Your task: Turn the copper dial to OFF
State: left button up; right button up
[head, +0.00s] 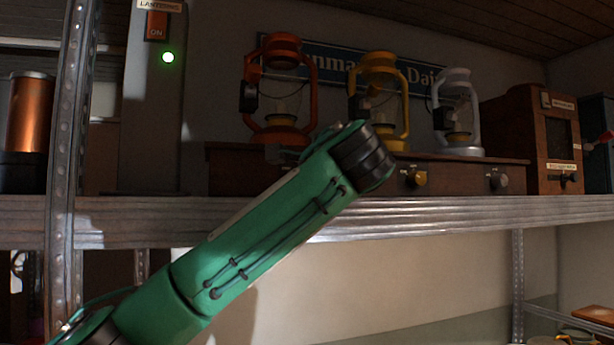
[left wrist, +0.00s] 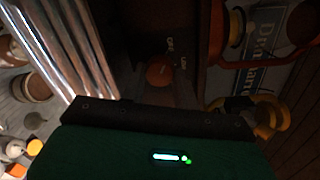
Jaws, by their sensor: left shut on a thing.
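The copper dial (left wrist: 160,72) shows in the left wrist view as a small orange-brown knob on the dark wooden box front, with small pale lettering beside it. Its pointer direction is too dark to read. In the head view my green left arm hides it. My left gripper (left wrist: 158,88) is at the dial and shut on it; its fingers are dark and hard to make out. The orange lantern (head: 280,90) stands above on the wooden box (head: 460,172). My right gripper is in neither view.
A yellow lantern (head: 381,95) and a silver lantern (head: 459,115) stand on the same box. Its brass knob (head: 414,178) and silver knob (head: 498,181) are right of my arm. A metal shelf edge (head: 440,212) runs below. A switch (head: 157,25) reads ON above a green light (head: 168,57).

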pick_arm(q)
jog(key=o, duration=1)
jog(key=shift+f, duration=0.1)
